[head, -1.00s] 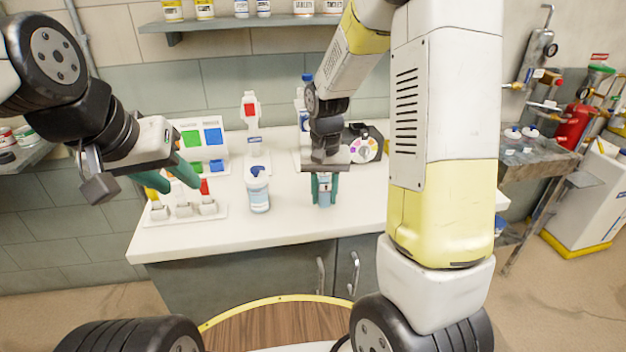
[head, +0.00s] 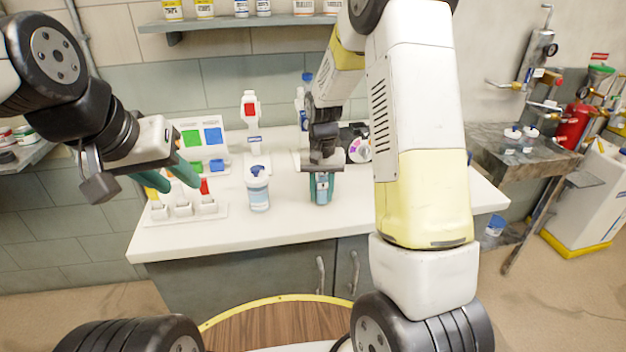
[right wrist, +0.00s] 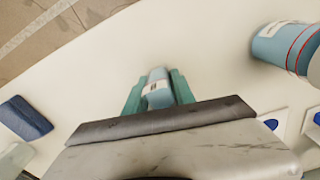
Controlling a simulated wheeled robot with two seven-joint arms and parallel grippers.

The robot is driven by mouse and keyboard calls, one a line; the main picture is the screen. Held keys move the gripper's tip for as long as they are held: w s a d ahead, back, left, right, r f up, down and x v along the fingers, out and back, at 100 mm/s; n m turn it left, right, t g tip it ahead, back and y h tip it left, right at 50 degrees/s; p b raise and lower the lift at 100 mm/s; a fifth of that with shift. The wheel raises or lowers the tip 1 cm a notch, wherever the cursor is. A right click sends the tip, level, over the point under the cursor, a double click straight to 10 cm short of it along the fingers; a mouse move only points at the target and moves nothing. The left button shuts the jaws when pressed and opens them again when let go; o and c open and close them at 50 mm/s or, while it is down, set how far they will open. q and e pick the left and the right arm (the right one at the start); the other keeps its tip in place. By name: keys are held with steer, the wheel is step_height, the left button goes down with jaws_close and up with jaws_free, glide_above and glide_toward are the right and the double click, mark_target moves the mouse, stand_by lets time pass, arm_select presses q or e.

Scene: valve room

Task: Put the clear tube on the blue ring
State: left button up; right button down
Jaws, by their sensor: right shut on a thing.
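My right gripper (head: 322,190) is shut on a small light-blue see-through tube with a pale label, which I take to be the clear tube (right wrist: 158,92). The tube is between the green fingers, above or at the white bench top; I cannot tell whether it touches it. In the right wrist view, dark blue marks on a white plate (right wrist: 270,125) show at the lower right; I cannot tell whether one is the blue ring. My left gripper (head: 170,180) is open and empty, near the rack at the bench's left.
A white rack (head: 186,211) with coloured pieces stands at the left. The front of the bench (head: 290,230) is clear.

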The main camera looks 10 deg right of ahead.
steer(key=c, duration=1)
jaws_free()
steer(key=shift+f, duration=0.1)
steer(key=shift+c, duration=0.2)
